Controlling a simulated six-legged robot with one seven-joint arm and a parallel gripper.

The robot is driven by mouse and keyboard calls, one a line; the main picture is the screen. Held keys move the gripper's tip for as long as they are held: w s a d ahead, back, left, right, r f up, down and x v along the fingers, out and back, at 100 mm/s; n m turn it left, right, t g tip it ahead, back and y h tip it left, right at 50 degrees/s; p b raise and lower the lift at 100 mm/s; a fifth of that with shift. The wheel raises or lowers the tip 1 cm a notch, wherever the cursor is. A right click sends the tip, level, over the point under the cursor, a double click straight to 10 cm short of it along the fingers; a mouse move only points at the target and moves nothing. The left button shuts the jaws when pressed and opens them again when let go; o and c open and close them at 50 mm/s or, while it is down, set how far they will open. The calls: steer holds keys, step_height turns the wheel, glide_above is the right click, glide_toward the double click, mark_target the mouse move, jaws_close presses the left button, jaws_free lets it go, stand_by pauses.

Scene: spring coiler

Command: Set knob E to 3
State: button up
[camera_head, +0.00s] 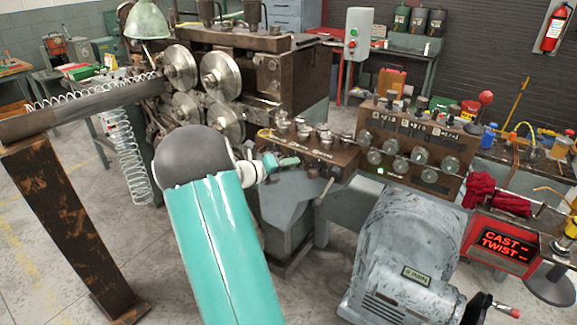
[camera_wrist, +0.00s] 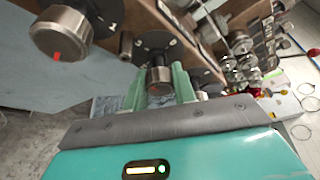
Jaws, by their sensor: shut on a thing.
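A brown control box (camera_head: 345,158) with several round metal knobs on top stands in front of the coiling machine. My gripper (camera_head: 290,162) is at its left front side in the head view. In the wrist view my gripper (camera_wrist: 161,88) has its green fingers on either side of a dark metal-sided knob (camera_wrist: 160,80) with a small red mark, shut on it. A larger-looking knob (camera_wrist: 62,35) with a red mark is to the left, apart from the fingers. I cannot read any letter to tell which knob is E, nor the gripped knob's setting.
A second panel (camera_head: 455,185) with several round dials stands to the right. A grey motor housing (camera_head: 405,255) is in front of it. A red CAST/TWIST display (camera_head: 500,243) is at the far right. Steel rollers (camera_head: 180,68) rise behind my arm.

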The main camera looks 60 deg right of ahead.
stand_by(0.3)
steer(key=o, duration=1)
steer(key=v, duration=1.3)
steer(key=shift+w+a+r, duration=0.2)
steer(key=shift+a, duration=0.15)
